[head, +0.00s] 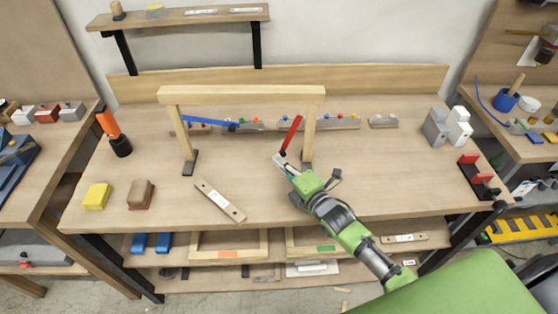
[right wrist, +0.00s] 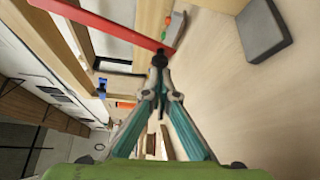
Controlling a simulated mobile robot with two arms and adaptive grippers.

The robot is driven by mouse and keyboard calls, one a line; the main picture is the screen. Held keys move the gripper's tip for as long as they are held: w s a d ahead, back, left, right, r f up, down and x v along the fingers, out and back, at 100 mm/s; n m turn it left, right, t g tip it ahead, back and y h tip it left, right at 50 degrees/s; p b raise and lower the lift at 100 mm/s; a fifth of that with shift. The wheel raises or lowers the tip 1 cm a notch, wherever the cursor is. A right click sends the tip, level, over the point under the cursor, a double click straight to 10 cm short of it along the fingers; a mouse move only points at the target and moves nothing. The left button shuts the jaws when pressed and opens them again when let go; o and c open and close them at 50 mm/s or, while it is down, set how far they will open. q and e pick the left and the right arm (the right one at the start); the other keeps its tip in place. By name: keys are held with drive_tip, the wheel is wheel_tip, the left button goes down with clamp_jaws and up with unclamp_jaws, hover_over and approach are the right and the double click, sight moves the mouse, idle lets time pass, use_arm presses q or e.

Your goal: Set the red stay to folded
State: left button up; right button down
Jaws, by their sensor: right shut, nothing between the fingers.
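The red stay (head: 292,133) is a flat bar beside the right post of a wooden frame (head: 240,95). It slants down and left from near the post, and its dark lower end is free. In the right wrist view the red stay (right wrist: 105,20) crosses the upper left. My right gripper (head: 281,158) is shut and empty, with its fingertips just below the stay's lower end. In the right wrist view its fingertips (right wrist: 160,62) are close to that end; I cannot tell whether they touch. My left gripper is not in view.
A blue stay (head: 212,121) reaches right from the frame's left post. A labelled wooden strip (head: 219,200), a yellow block (head: 96,197) and a brown block (head: 140,195) lie at the front left. The bench between strip and gripper is clear.

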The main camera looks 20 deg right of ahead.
drive_tip(key=d+n+p, duration=0.1)
drive_tip(key=s+d+g+h+p, duration=0.1)
drive_tip(key=d+p, duration=0.1)
drive_tip(key=shift+n, duration=0.4)
drive_tip(key=shift+s+d+f+n+g+p, duration=0.3)
drive_tip(key=shift+d+f+n+g+p, duration=0.1)
drive_tip(key=shift+d+p, duration=0.25)
drive_tip(key=shift+f, duration=0.1)
